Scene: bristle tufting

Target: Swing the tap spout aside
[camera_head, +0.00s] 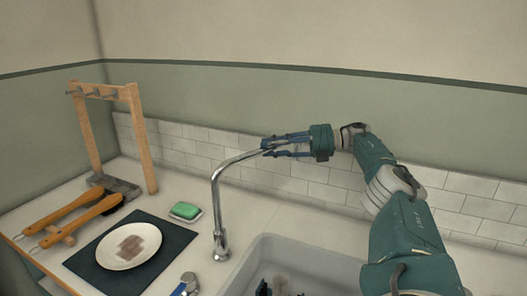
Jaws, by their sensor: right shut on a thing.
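The chrome tap (217,208) rises from the counter at the left edge of the sink. Its tall spout bends over and runs to the right toward the back. My right gripper (268,146) is shut on the outer end of the tap spout, its arm reaching in from the right. The spout tip is hidden between the fingers. My left gripper is not clearly in view.
The sink (318,250) is at the front, with dark items low inside. A green sponge (185,211), a stained plate (128,245) on a dark mat (172,229), wooden-handled tools (92,216) and a wooden rack (141,137) stand left. A tiled wall (185,143) closes the back.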

